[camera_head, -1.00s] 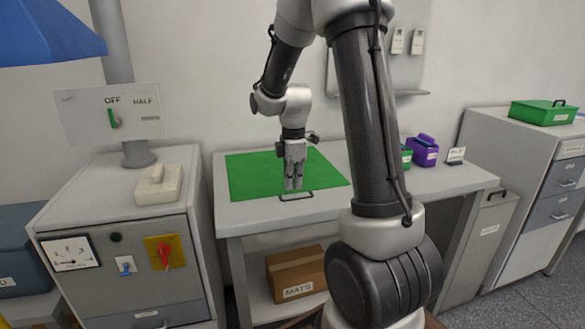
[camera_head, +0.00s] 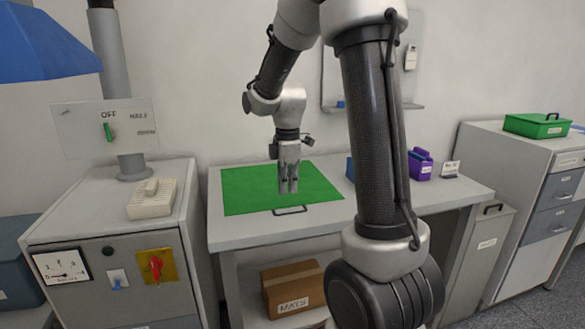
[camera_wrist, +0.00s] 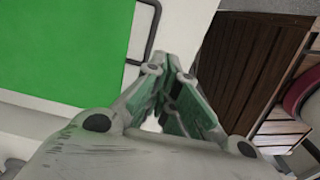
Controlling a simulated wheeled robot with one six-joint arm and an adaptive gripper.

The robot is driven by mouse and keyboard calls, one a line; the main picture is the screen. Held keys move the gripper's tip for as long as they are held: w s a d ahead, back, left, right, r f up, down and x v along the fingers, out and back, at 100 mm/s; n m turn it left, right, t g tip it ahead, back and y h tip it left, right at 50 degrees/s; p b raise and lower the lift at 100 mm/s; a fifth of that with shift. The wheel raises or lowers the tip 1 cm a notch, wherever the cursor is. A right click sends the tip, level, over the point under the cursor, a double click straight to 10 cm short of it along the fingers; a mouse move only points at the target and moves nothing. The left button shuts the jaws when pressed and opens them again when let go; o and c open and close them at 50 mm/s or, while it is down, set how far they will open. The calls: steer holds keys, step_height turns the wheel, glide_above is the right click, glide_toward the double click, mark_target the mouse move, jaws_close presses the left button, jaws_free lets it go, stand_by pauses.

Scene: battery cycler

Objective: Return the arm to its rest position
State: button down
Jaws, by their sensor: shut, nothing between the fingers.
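My gripper (camera_head: 288,186) hangs pointing down above the green mat (camera_head: 245,190) on the grey workbench (camera_head: 240,233). In the wrist view my gripper (camera_wrist: 165,85) has its fingers together with nothing between them. The green mat (camera_wrist: 60,45) fills the upper left of that view. My arm rises at the right of the head view and bends over to the bench, hiding part of the bench's back and right side.
A cabinet with a dial and red switch (camera_head: 155,268) stands at left, with a pale block (camera_head: 152,198) on top. A purple container (camera_head: 422,165) and a small card (camera_head: 450,169) stand at the bench's right. A green case (camera_head: 537,125) sits on the right cabinet. A carton (camera_head: 292,288) is below.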

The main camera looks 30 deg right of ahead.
step_height(320, 180, up, 6)
steer(key=s+r, duration=0.1)
steer(key=s+a+r+m+t, duration=0.1)
steer(key=s+r+m+t, duration=0.1)
steer(key=s+m, duration=0.5)
steer(key=s+a+r+m+t, duration=0.2)
steer(key=s+m, duration=0.5)
steer(key=s, duration=0.7)
steer(key=shift+m, duration=0.4)
